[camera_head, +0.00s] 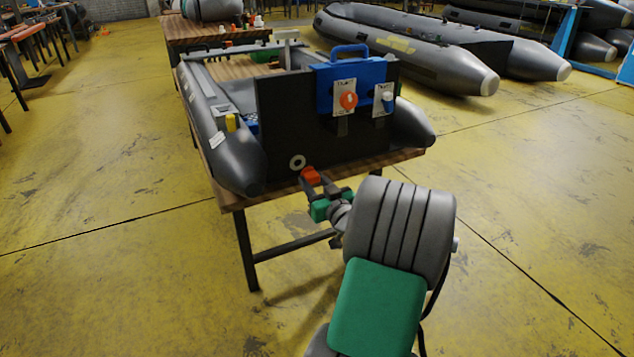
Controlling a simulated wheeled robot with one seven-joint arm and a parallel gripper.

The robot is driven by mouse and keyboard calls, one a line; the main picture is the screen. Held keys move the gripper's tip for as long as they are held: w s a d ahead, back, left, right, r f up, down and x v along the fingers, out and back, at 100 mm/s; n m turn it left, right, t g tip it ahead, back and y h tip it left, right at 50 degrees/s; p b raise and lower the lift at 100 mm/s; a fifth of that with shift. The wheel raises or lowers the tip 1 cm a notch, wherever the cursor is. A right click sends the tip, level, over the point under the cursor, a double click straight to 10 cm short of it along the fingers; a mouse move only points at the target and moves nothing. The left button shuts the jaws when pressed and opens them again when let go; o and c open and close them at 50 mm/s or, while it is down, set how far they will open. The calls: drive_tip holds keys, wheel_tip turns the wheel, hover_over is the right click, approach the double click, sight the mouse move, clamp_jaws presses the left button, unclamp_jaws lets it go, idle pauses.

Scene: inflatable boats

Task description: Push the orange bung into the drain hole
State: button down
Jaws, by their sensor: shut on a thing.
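The orange bung (310,175) is between the fingers of my gripper (309,183), which is shut on it. My gripper reaches up from the lower right toward the black transom (275,125) of a grey inflatable boat. The drain hole, with a pale round ring (297,162), is low on the transom. The bung shows just right of and a little below the ring, apart from it in the picture. How far the bung is from the transom face cannot be told.
The boat lies on a wooden table (232,197), its grey tubes (237,160) flanking the transom. More boats (410,50) lie behind right.

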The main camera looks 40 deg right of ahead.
sight(303, 172)
drive_tip(key=shift+p+x, duration=0.6)
drive_tip(key=shift+x, duration=1.7)
drive_tip(key=shift+f+b, duration=0.35)
drive_tip(key=shift+b, duration=0.35)
drive_tip(key=shift+x, duration=1)
drive_tip(key=c, duration=0.9)
unclamp_jaws()
